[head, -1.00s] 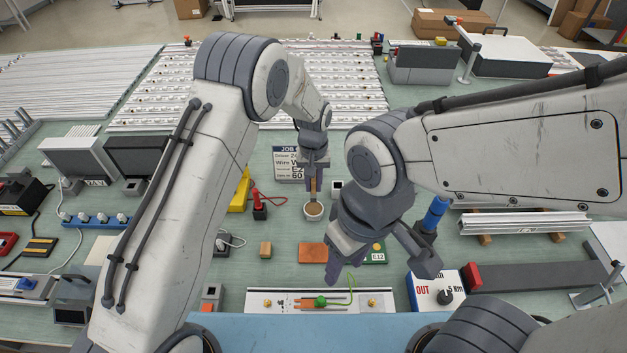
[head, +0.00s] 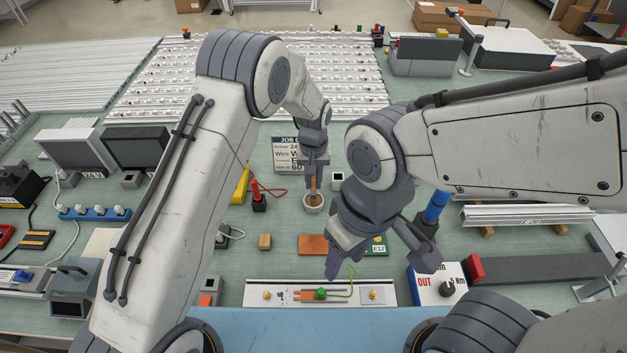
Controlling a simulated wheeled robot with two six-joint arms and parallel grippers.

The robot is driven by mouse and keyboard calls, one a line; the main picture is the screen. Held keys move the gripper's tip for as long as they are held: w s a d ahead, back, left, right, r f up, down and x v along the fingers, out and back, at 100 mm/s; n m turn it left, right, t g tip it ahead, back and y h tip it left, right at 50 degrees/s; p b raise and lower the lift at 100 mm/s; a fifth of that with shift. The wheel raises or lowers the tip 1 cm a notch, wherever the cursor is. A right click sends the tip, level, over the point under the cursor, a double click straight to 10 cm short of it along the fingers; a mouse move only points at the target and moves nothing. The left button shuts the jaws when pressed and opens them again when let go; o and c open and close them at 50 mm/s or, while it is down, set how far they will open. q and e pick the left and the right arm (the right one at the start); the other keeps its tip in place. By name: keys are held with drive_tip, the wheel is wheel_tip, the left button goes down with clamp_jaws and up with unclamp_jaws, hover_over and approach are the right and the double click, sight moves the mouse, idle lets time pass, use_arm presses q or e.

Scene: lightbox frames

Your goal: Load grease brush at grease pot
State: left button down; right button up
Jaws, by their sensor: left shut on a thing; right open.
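The grease pot (head: 313,208) is a small white cup with tan grease, standing on the green table near the picture's middle. My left gripper (head: 315,167) is above it, pointing down and shut on the grease brush (head: 314,184). The brush hangs upright with a wooden handle; its lower end is at the pot's mouth, and how deep it sits in the grease I cannot tell. My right gripper (head: 338,271) is open and empty, hanging to the lower right of the pot, above the table near the white fixture plate.
The white fixture plate (head: 240,292) with a green part and wire lies at the front. A job card (head: 287,155) stands behind the pot.

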use_arm(q)
drive_tip(key=shift+f+b, duration=0.35)
drive_tip(key=shift+f, duration=0.2)
idle(1.2)
drive_tip(key=shift+r+p, duration=2.45)
drive_tip(key=shift+r, duration=1.15)
drive_tip(key=shift+f, duration=0.1)
